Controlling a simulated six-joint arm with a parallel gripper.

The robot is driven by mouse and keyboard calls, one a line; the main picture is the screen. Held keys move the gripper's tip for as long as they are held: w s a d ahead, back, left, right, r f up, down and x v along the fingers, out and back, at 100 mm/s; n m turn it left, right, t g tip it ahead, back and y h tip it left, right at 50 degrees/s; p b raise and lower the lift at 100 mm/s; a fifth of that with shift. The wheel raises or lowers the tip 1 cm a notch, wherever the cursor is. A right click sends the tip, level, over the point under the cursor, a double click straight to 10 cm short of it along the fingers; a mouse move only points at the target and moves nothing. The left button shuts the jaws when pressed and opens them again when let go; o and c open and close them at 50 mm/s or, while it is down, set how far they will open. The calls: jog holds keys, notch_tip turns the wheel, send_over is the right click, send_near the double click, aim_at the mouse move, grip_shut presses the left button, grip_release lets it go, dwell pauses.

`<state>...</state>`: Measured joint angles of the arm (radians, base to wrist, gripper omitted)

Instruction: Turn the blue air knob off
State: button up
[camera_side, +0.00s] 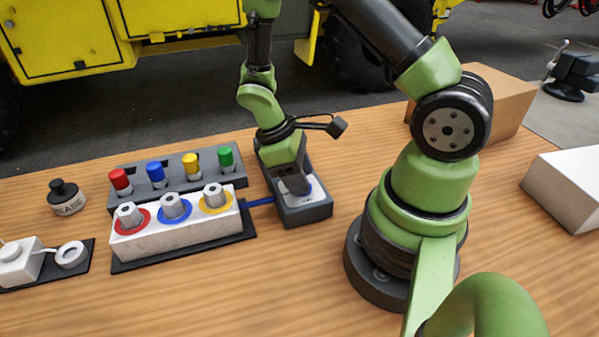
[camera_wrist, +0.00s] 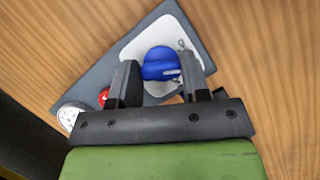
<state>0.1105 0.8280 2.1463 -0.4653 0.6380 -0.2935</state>
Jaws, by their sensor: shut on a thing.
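The blue air knob (camera_wrist: 160,63) is round and sits on a white plate on a dark grey box. My gripper (camera_wrist: 159,66) is shut on the knob, with one finger on each side of it in the wrist view. In the side view my gripper (camera_side: 296,187) points down onto the dark grey box (camera_side: 305,213), and its fingers hide the knob there. The knob's exact turn angle is hard to tell.
A red part (camera_wrist: 104,97) and a white round gauge (camera_wrist: 70,115) sit beside the knob. Left of the box are a white block (camera_side: 160,240) with three ringed knobs and a grey rack (camera_side: 120,200) with coloured caps. A cardboard box (camera_side: 500,105) stands behind my arm.

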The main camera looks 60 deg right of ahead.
jog(key=n, duration=0.2)
jog(key=n+t+h, duration=0.1)
jog(key=n, duration=0.2)
jog(key=shift+h, duration=0.3)
jog(key=shift+n, duration=0.3)
jog(key=o, duration=0.9)
jog(key=v, duration=1)
jog(key=shift+s+a, duration=0.15)
